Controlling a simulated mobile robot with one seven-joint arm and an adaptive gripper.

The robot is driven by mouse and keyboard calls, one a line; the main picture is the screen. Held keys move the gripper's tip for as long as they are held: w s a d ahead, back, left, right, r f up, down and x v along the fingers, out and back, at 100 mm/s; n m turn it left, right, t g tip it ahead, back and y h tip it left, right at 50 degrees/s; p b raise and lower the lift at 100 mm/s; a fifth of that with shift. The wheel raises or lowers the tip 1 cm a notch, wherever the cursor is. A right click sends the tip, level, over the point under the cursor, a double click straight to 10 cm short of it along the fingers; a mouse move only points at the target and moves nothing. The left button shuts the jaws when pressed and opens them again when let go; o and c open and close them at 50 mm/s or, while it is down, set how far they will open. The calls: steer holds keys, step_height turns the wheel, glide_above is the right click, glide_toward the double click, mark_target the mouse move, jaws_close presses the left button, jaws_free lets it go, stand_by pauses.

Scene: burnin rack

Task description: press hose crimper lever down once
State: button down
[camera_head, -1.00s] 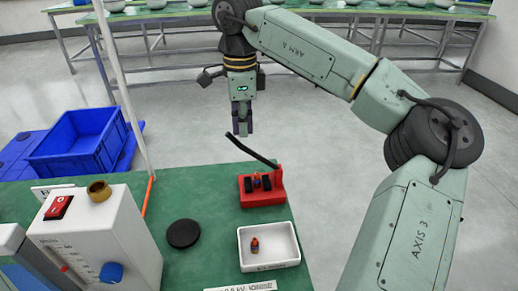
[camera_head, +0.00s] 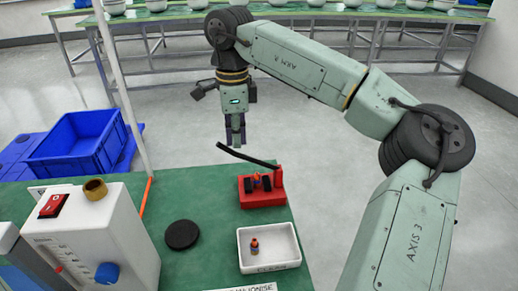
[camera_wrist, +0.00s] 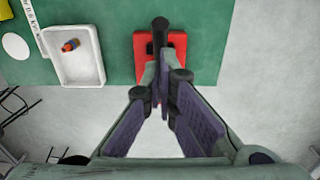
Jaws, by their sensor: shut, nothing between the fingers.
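The hose crimper has a red base (camera_head: 263,199) on the green bench near its far edge. Its black lever (camera_head: 248,157) is hinged at the base's right side and slants gently up to the left, past the bench edge. My gripper (camera_head: 236,141) points down over the lever's outer part, shut and empty. Its fingertips look at or just above the lever; I cannot tell for sure whether they touch. In the wrist view the closed fingertips (camera_wrist: 165,72) cover part of the lever (camera_wrist: 159,30) and the red base (camera_wrist: 177,48).
A white tray (camera_head: 290,262) holding a small orange-and-blue fitting stands in front of the crimper. A black disc (camera_head: 182,235) and a white machine with a red switch (camera_head: 54,205) are to the left. A blue crate (camera_head: 77,157) stands beyond the bench.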

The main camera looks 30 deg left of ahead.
steer(key=shift+s+a+f, duration=0.15)
steer(key=shift+f, duration=0.05)
stand_by(0.3)
steer(key=shift+s+a+f+b, duration=0.2)
steer(key=shift+a+f+b, duration=0.1)
steer(key=shift+f, duration=0.25)
steer(key=shift+s+a+f+b, duration=0.2)
steer(key=shift+a+f+b, duration=0.1)
steer(key=shift+f, duration=0.25)
steer(key=shift+f, duration=0.1)
steer(key=shift+s+a+f+b, duration=0.2)
steer(key=shift+f+b, duration=0.15)
steer(key=shift+f, duration=0.25)
steer(key=shift+s+a+f+b, duration=0.15)
steer(key=shift+f+b, duration=0.2)
steer(key=shift+f, duration=0.35)
